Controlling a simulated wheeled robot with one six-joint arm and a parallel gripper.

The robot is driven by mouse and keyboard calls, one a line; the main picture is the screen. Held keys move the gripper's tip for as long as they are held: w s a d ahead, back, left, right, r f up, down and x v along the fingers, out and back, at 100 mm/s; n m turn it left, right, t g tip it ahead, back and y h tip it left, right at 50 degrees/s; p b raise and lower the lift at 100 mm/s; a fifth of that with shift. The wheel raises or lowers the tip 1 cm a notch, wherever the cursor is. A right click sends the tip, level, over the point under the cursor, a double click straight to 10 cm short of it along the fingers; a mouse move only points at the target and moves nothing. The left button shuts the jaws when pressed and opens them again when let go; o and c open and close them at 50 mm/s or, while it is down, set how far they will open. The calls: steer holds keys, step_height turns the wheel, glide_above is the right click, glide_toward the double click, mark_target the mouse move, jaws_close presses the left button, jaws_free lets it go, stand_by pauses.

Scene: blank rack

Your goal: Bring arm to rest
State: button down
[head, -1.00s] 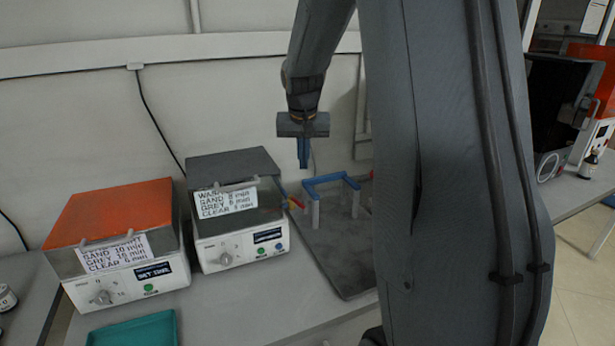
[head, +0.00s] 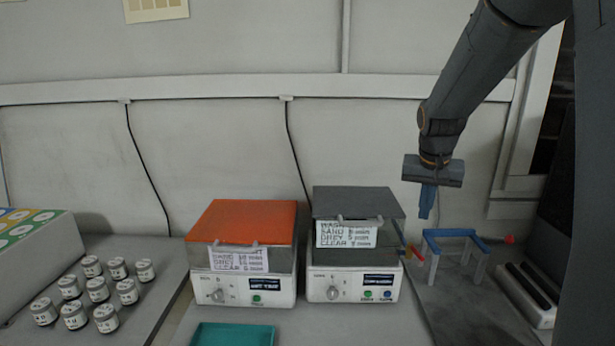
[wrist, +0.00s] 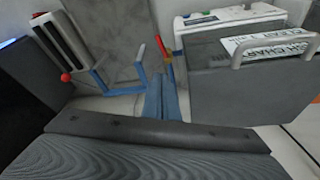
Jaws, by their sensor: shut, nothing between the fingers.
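My gripper (head: 427,202) hangs from my arm at the upper right of the head view, its blue fingers pointing down and closed together. Nothing is held between them. It is in the air, to the right of the grey-lidded machine (head: 358,203) and above the blue-topped rack (head: 452,234). In the wrist view the closed fingers (wrist: 162,100) point toward the rack (wrist: 118,90), apart from it, with the grey-lidded machine to the right.
An orange-lidded machine (head: 243,222) stands left of the grey one, with a teal tray (head: 232,334) in front. Several labelled jars (head: 98,289) stand at left beside a box with coloured labels (head: 32,235). A dark mat (head: 470,310) lies under the rack.

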steer(key=s+a+f+n, duration=0.1)
steer(key=s+a+f, duration=0.2)
steer(key=s+a, duration=0.2)
steer(key=s+a+f+n+g+y, duration=0.1)
steer(key=s+a+f, duration=0.3)
steer(key=s, duration=0.6)
steer(key=s+a+f+n+g, duration=0.1)
steer(key=s+a+f+n, duration=0.2)
steer(key=s+a, duration=0.4)
steer(key=shift+s+f+y, duration=0.3)
steer(key=shift+s+f, duration=0.25)
steer(key=shift+f, duration=0.2)
